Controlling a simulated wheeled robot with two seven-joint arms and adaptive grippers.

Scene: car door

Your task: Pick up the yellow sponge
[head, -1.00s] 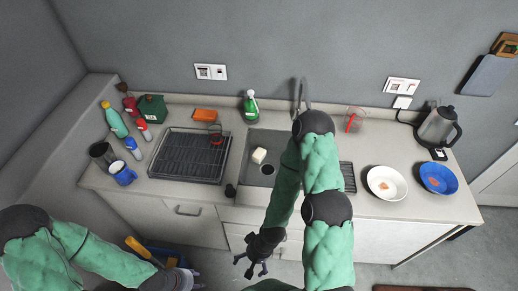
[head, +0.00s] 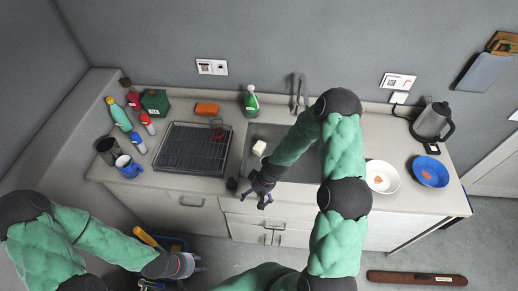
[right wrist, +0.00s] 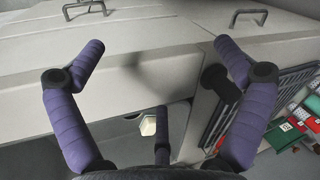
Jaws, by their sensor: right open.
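The pale yellow sponge (head: 259,148) lies in the sink (head: 283,172), near its left side. In the right wrist view, a pale block that looks like it (right wrist: 148,126) shows partly, low in the middle behind a finger. My right gripper (head: 262,199) is open and empty at the counter's front edge, below the sponge in the head view. Its spread purple fingers (right wrist: 158,48) show in the right wrist view with nothing between them. My left gripper (head: 194,266) is low at the left, in front of the cabinets; its finger opening is unclear.
A dish rack (head: 192,148) stands left of the sink, and a green bottle (head: 251,103) and faucet (head: 298,92) behind it. A small dark item (head: 231,184) sits at the front edge. A white bowl (head: 381,177) and blue bowl (head: 430,172) stand right.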

